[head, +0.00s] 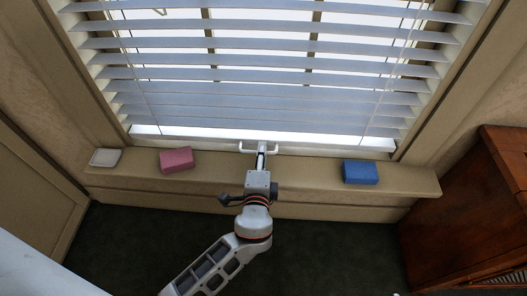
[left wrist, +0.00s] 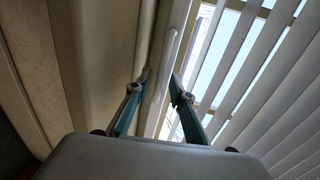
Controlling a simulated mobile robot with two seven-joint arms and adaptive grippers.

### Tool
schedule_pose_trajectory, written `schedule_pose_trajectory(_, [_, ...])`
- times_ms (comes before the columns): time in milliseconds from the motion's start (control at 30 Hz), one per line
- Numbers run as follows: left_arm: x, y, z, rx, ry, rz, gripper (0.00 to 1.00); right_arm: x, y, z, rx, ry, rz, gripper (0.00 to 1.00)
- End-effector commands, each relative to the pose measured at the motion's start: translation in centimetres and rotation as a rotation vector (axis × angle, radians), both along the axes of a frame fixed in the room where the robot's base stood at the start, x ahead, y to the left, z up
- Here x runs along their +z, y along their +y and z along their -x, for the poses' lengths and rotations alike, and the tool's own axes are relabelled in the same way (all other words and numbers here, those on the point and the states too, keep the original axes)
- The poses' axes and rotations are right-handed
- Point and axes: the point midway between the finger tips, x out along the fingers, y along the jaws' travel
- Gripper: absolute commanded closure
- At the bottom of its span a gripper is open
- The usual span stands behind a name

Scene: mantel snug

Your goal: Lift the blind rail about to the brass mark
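The blind's white bottom rail (head: 200,138) hangs level just above the sill in the head view, with a pale handle (head: 277,149) at its middle. My left gripper (head: 261,151) is at that handle. In the left wrist view the two fingers of my left gripper (left wrist: 160,74) are apart, one on each side of a long white bar (left wrist: 178,35), with a gap between the tips. Whether either finger touches it cannot be told. The brass mark cannot be made out. My right gripper is not in view.
On the beige sill (head: 310,172) lie a whitish block (head: 105,157), a pink block (head: 177,160) and a blue block (head: 360,172). A wooden cabinet (head: 460,215) stands at the right. Slats (head: 260,88) fill the window above the rail.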

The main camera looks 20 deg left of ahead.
Motion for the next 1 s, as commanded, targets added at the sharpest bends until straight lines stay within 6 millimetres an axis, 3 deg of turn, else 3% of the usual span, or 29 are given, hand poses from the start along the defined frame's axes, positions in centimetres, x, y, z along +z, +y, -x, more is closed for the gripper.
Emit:
schedule_pose_trajectory(133, [-0.4,0.3,-1.1,0.0,0.002,0.001,0.77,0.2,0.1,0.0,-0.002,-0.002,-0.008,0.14])
schedule_pose_trajectory(433, [-0.4,0.4,-1.4,0.0,0.002,0.001,0.77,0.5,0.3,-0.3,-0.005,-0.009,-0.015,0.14])
schedule_pose_trajectory(467, [-0.4,0.4,-1.4,0.0,0.002,0.001,0.8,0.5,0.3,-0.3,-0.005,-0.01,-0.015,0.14])
schedule_pose_trajectory(533, [-0.4,0.4,-1.4,-0.001,0.002,0.002,0.98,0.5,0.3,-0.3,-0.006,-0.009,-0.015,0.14])
schedule_pose_trajectory(567, [-0.4,0.4,-1.4,0.0,0.002,0.001,1.0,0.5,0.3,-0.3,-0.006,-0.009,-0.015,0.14])
schedule_pose_trajectory(833, [-0.1,0.4,-1.5,-0.001,-0.001,0.002,1.0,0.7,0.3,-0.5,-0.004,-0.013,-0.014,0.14])
schedule_pose_trajectory(1000, [1.9,0.9,-2.5,0.0,-0.01,0.003,1.0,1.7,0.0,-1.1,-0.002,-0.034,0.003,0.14])
